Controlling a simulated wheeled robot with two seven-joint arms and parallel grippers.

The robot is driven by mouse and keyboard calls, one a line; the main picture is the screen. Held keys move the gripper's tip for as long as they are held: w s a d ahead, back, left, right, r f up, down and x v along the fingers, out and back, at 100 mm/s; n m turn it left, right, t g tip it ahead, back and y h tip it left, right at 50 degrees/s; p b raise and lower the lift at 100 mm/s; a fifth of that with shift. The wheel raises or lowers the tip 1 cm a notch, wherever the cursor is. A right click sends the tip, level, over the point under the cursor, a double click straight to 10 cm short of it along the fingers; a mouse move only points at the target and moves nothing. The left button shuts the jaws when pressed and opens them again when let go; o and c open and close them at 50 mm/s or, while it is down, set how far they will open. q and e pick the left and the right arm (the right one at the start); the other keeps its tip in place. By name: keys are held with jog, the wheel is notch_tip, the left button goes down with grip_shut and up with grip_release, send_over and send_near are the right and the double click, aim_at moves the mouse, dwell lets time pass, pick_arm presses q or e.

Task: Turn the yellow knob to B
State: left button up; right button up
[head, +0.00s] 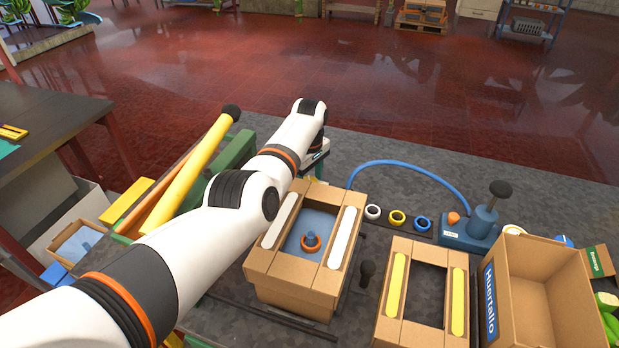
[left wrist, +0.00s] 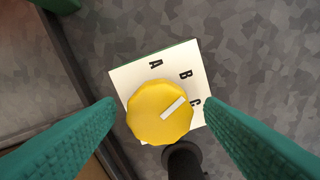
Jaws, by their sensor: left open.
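The yellow knob (left wrist: 160,112) sits on a white plate (left wrist: 130,80) with letters A, B and C, in the left wrist view. Its white pointer mark (left wrist: 173,108) points up and right, between the B (left wrist: 185,75) and the C (left wrist: 194,101). My left gripper (left wrist: 160,106) is open, with one green finger on each side of the knob and a small gap at each side. My right gripper is not in view.
A cardboard box (head: 290,292) with white strips stands just in front of my gripper. A dark round-ended object (left wrist: 183,160) is close below the knob. A blue hose (head: 410,167) and blue pump-like device (head: 470,230) stand to the right.

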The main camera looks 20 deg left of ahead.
pick_arm(q)
notch_tip(320, 180, up, 12)
jog(key=shift+b, duration=0.35)
